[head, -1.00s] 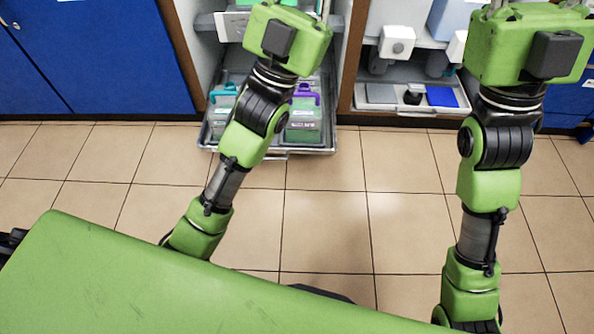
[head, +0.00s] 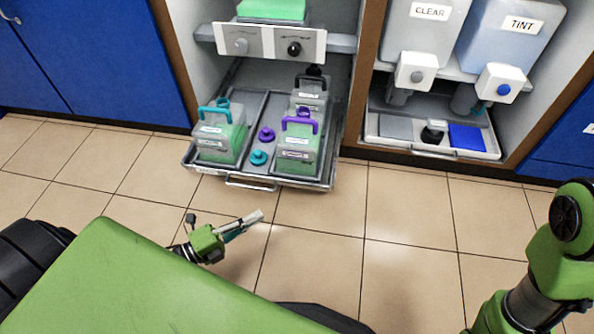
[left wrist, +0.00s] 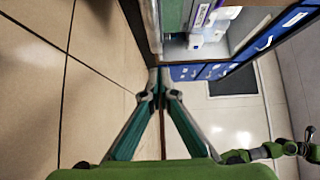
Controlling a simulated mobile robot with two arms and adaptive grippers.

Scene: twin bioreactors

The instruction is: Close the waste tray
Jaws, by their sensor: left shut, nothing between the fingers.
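The waste tray (head: 184,157) is a grey tray pulled out of the cabinet's open bay, its front over the floor. It has a bar handle (head: 250,185) on its front edge. It holds a teal-handled bottle (head: 220,135), a purple-handled bottle (head: 298,148) and a dark-capped bottle (head: 312,90) behind. My left gripper (head: 260,216) is low in front of the tray, shut and empty, apart from the handle. In the left wrist view its fingertips (left wrist: 160,80) meet, with the tray side beyond. My right arm shows at the right edge; its gripper is not seen.
Loose purple (head: 266,134) and teal (head: 258,157) caps lie in the tray between the bottles. A control panel (head: 268,42) is above. To the right, CLEAR (head: 425,30) and TINT (head: 515,40) tanks stand over another tray (head: 480,143). The tiled floor ahead is clear.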

